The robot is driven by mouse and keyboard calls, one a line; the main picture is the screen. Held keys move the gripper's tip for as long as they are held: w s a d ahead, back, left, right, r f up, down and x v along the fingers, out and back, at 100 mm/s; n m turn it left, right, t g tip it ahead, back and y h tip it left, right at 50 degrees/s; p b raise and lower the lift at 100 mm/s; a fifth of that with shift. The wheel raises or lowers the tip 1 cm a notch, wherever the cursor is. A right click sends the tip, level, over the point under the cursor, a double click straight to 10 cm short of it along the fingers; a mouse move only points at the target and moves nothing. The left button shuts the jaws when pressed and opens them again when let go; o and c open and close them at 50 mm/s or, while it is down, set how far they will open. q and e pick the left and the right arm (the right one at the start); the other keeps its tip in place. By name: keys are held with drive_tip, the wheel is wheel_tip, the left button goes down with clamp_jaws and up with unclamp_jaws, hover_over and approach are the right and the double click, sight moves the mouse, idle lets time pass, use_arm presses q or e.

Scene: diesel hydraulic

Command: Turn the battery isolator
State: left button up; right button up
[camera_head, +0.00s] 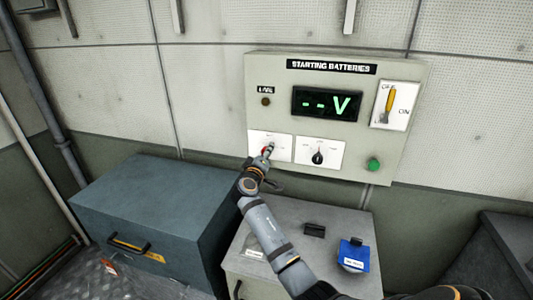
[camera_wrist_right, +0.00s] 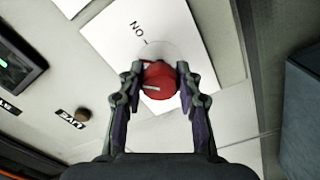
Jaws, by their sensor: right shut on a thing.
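The battery isolator is a red knob on a white plate (camera_head: 283,142), low on the left of the STARTING BATTERIES panel (camera_head: 262,90). In the right wrist view the red knob (camera_wrist_right: 160,86) sits between the two fingers of my right gripper (camera_wrist_right: 160,76), which is shut on it. A pale mark on the knob points left in that view, and an ON label with a tick is printed above it. In the head view my right gripper (camera_head: 266,160) hides much of the knob. My left gripper is not in view.
The panel display (camera_head: 327,104) reads "--V". A black selector (camera_head: 318,157), a green button (camera_head: 373,164), a yellow lever (camera_head: 390,99) and a dark LIVE lamp (camera_head: 265,101) are nearby. A blue-grey box (camera_head: 150,195) and a grey cabinet (camera_head: 290,215) stand below.

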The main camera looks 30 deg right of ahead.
drive_tip(key=n+p, duration=0.1)
drive_tip(key=n, duration=0.3)
drive_tip(key=shift+r, duration=0.1)
drive_tip(key=shift+n+p, duration=1.1)
drive_tip(key=shift+n, duration=1.1)
drive_tip(key=o, duration=1.2)
drive_tip(key=shift+c, duration=0.2)
